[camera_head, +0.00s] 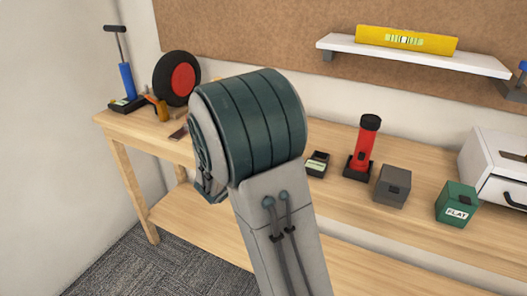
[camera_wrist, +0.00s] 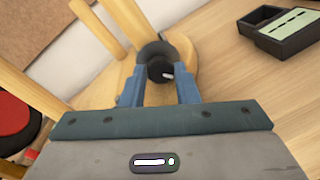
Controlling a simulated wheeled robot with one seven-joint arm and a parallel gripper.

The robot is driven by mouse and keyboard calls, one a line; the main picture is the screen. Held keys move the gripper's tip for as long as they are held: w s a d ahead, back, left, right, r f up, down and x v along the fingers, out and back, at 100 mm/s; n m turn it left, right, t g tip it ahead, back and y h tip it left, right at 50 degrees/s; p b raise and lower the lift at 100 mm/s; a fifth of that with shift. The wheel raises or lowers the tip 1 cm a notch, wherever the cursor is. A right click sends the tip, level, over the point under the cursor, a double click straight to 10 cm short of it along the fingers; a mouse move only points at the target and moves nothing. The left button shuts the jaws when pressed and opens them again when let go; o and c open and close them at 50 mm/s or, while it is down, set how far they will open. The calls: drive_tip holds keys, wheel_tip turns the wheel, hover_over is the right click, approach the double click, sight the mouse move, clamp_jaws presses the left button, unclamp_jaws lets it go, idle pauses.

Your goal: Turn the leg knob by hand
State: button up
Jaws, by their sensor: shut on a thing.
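In the wrist view, a small round black knob (camera_wrist: 160,69) with a pale mark sits over a round wooden piece (camera_wrist: 185,50). Several light wooden legs (camera_wrist: 125,22) rise from that area toward the upper left. My gripper (camera_wrist: 160,88) has its blue fingers on either side of the knob and is shut on it. How far the fingertips reach around it is partly hidden. In the head view, my arm's large green and grey joint blocks the knob, the wooden piece and my fingertips.
The wooden bench (camera_head: 345,215) carries a black-red wheel (camera_head: 178,78), a blue pump (camera_head: 127,80), a red flashlight-like item (camera_head: 363,145), a grey box (camera_head: 391,187), a green FLAT box (camera_head: 456,204) and a white drawer unit (camera_head: 485,168). A black tray-like item (camera_wrist: 280,30) lies right of the knob.

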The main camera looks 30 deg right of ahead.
idle(0.3)
drive_tip(key=o, duration=1)
drive_tip(key=shift+c, duration=0.2)
drive_tip(key=shift+a, duration=0.1)
drive_tip(key=f+v, duration=0.1)
drive_tip(key=v, duration=1.2)
drive_tip(key=shift+s+a+r+p, duration=0.25)
drive_tip(key=shift+a+r+p, duration=0.05)
drive_tip(key=shift+r, duration=0.25)
